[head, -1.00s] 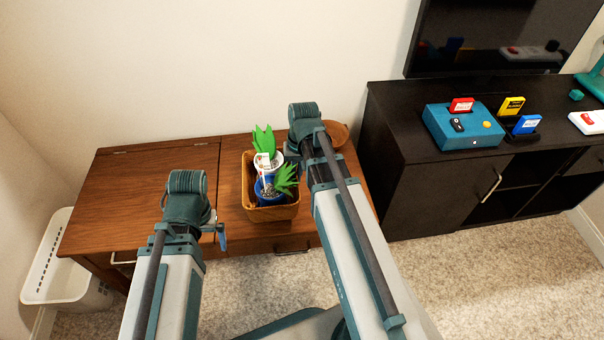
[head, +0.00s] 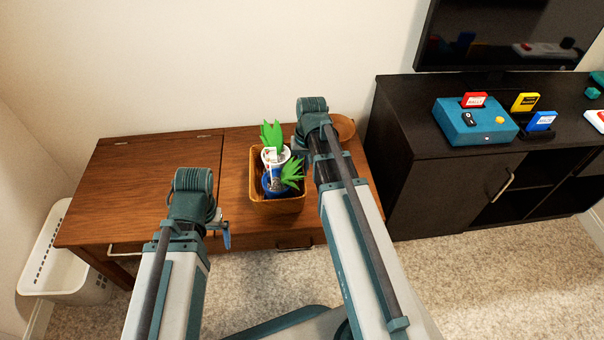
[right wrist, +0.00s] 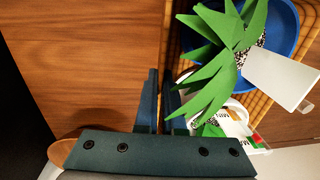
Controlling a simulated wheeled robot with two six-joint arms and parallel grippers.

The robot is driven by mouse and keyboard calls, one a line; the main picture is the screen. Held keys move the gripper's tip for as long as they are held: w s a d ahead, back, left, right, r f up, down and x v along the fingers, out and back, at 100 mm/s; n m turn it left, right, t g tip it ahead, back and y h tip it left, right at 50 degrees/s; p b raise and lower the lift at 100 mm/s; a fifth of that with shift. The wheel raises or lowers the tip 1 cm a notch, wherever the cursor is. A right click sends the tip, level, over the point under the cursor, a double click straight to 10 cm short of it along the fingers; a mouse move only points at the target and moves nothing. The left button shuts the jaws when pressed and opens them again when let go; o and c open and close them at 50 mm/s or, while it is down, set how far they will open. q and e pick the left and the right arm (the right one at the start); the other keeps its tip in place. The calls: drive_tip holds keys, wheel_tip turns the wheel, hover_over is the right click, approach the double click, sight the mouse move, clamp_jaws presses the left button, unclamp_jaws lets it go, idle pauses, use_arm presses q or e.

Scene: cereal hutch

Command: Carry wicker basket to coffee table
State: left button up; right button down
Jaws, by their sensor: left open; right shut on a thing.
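The wicker basket (head: 278,207) is a square tan woven basket with two potted plants in it, one in a white pot (head: 274,160) and one in a blue pot (head: 274,184). It is at the brown wooden desk's right half. My right gripper (head: 303,150) is at the basket's right far side; its tips are hidden in the head view. In the right wrist view its fingers (right wrist: 160,100) are shut on the basket's wall (right wrist: 171,45), beside green leaves. My left gripper (head: 226,234) is open and empty at the desk's front edge. I cannot identify a coffee table.
The brown desk (head: 150,190) has a bare left half. A round brown bowl (head: 343,128) is behind my right arm. A black cabinet (head: 420,165) with a blue box (head: 475,121) stands right. A white laundry basket (head: 50,265) is left on the carpet.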

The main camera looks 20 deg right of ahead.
drive_tip(key=shift+f, duration=0.1)
drive_tip(key=shift+f, duration=0.1)
drive_tip(key=c, duration=1)
unclamp_jaws()
drive_tip(key=r+p, duration=0.8)
drive_tip(key=d+r+p, duration=0.1)
drive_tip(key=r+p, duration=0.3)
drive_tip(key=shift+s+r, duration=0.15)
drive_tip(key=shift+r, duration=0.05)
